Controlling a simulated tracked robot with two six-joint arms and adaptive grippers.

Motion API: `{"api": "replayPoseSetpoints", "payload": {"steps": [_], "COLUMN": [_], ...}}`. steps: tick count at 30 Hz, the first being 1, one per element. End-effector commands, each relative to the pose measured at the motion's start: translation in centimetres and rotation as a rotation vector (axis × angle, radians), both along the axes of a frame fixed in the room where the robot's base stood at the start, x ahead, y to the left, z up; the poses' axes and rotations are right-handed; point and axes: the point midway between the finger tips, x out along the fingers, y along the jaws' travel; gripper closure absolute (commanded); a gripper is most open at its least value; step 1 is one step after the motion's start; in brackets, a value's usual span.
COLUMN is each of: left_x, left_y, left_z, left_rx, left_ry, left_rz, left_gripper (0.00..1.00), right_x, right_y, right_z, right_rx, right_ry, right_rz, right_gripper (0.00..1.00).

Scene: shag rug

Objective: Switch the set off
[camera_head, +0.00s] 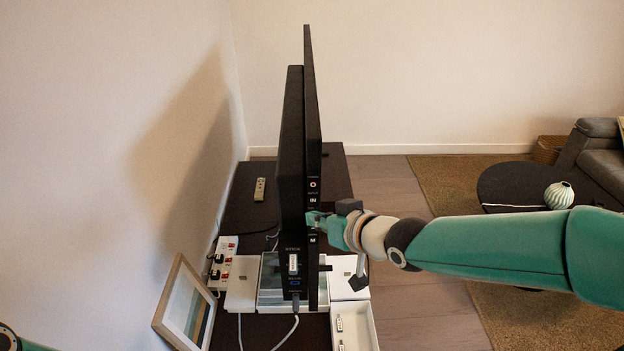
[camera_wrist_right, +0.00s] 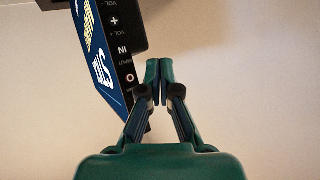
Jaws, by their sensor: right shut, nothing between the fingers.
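The set (camera_head: 291,150) is a thin black screen standing almost edge-on in the head view. Its side edge carries labelled buttons: a round power button (camera_head: 313,184) at the top, an IN button (camera_head: 312,198) below it and an M button (camera_head: 312,240) lower down. My right gripper (camera_head: 318,219) is shut and empty at this edge, below the IN button, covering part of the button row. In the right wrist view the shut fingertips (camera_wrist_right: 160,70) are beside the button strip, close to the power button (camera_wrist_right: 130,78). Contact cannot be told. The lit screen shows part of a picture.
A dark stand (camera_head: 400,310) bears a white tray (camera_head: 356,330), a power strip (camera_head: 222,262), a remote (camera_head: 259,189) and a leaning picture frame (camera_head: 185,307). Cables run below the set. A round table (camera_head: 510,185) with a striped vase (camera_head: 559,195) and a sofa are at the right.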

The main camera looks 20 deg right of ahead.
Motion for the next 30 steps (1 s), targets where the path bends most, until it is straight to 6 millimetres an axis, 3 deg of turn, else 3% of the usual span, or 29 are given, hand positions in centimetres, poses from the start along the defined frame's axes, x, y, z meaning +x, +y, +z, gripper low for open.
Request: {"api": "replayPoseSetpoints", "payload": {"steps": [1,3,12,19,30], "left_x": [0.0,0.0,0.0,0.0,0.0], "left_y": [0.0,0.0,0.0,0.0,0.0], "left_z": [1.4,2.3,5.1,5.8,5.8], "left_rx": [0.0,0.0,0.0,0.0,0.0], "left_ry": [0.0,-0.001,0.0,0.0,0.0], "left_rz": [0.0,0.0,0.0,0.0,0.0], "left_gripper": [0.6,0.6,0.6,0.6,0.6], "right_x": [0.6,1.5,5.2,6.5,6.6], "right_y": [-0.2,-0.5,-1.5,-1.9,-2.0], "right_z": [0.5,0.5,0.3,0.1,0.0], "right_rx": [-0.001,0.001,0.0,0.001,0.001], "right_ry": [0.005,0.005,0.002,0.001,0.0], "right_rz": [-0.001,-0.001,0.0,0.001,0.0], "right_gripper": [1.0,1.0,1.0,1.0,1.0]}}
